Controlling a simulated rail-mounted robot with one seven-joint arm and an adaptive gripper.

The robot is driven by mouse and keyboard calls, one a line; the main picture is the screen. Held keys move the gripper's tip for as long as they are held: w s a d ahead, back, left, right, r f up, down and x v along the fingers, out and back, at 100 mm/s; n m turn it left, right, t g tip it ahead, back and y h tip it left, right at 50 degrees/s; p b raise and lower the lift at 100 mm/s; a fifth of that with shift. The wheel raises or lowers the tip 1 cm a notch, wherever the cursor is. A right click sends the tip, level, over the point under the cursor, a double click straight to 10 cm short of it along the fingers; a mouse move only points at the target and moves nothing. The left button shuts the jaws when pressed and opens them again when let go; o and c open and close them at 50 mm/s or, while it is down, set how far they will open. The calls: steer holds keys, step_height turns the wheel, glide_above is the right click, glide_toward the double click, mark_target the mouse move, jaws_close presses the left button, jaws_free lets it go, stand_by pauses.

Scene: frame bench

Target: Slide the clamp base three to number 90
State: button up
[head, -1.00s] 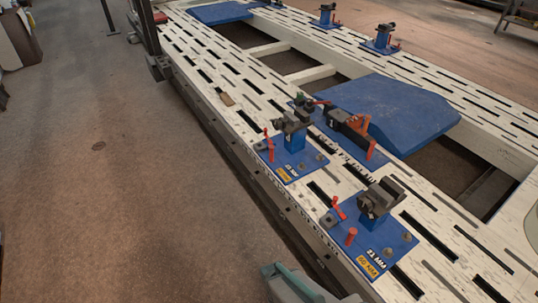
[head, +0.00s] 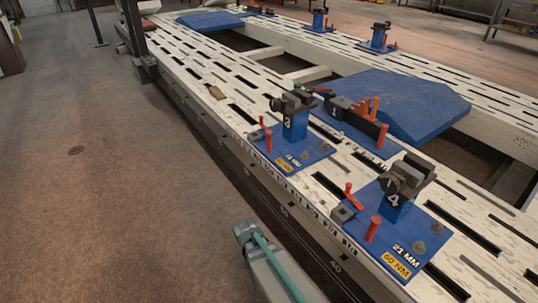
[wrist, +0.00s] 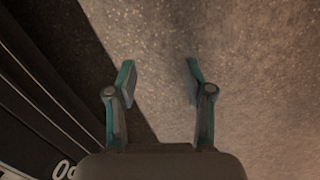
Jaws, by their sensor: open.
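Clamp base three is a blue plate (head: 300,152) with a blue post marked 3 and a dark clamp head (head: 292,103) on top. It stands on the pale slotted frame rail, with a red lever (head: 267,137) at its left corner. My gripper shows in the wrist view (wrist: 160,75) with two teal-tipped fingers apart and nothing between them. Below the fingers is bare floor, with the dark frame side at the left. In the head view, my arm's end (head: 245,232) is at the bottom middle, left of the frame and apart from the clamp base. The number 90 is not readable.
Clamp base four (head: 385,235) stands nearer on the same rail. Base one (head: 350,125) and a large blue plate (head: 390,105) lie behind base three. A scale with numbers, 40 among them, runs along the frame side (head: 335,266). The floor at left (head: 100,200) is clear.

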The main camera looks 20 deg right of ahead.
steer(key=w+d+f+m+t+h+b, duration=0.1)
steer(key=w+d+m+h+b, duration=0.2)
steer(key=w, duration=0.6)
steer(key=m+t+h, duration=0.6)
steer(key=m+h, duration=0.4)
steer(key=h, duration=0.2)
glide_toward(269, 137)
steer(key=w+f, duration=0.1)
steer(key=b+x, duration=0.3)
steer(key=x, duration=0.7)
steer(key=shift+w+d, duration=0.1)
steer(key=shift+d, duration=0.25)
steer(key=shift+c, duration=0.4)
jaws_close()
steer(key=shift+f+b, duration=0.1)
steer(key=shift+b, duration=0.2)
